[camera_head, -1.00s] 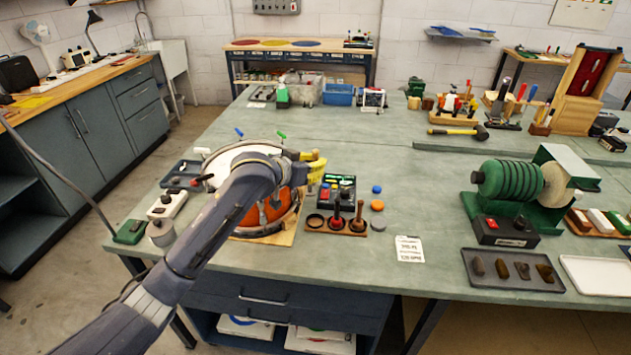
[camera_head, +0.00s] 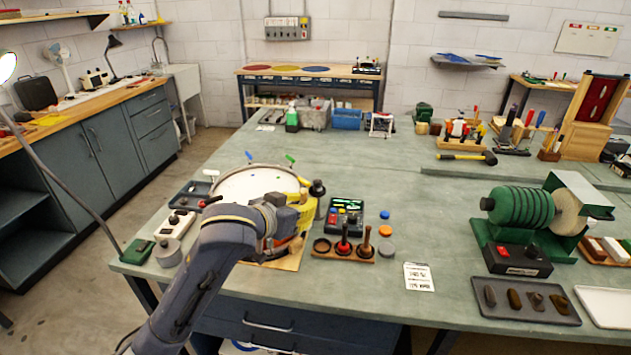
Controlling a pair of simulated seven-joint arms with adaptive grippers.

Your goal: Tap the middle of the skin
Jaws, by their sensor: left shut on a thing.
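The drum (camera_head: 234,189) has a pale round skin and an orange body. It sits on a wooden board (camera_head: 288,262) at the left front of the bench. My left gripper (camera_head: 309,203), with yellow parts at its end, is at the drum's right edge, not over the middle of the skin. It is shut on what looks like a dark-topped tool (camera_head: 318,187), upright at its far side. The tool's lower end is partly hidden. My left arm hides the drum's near side. My right gripper is out of view.
A wooden rack (camera_head: 332,256) with an empty ring and two upright handled tools stands right of the drum, before a black box (camera_head: 345,213). Blue and orange discs lie beside it. A green machine (camera_head: 522,207) stands at right. The bench middle is clear.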

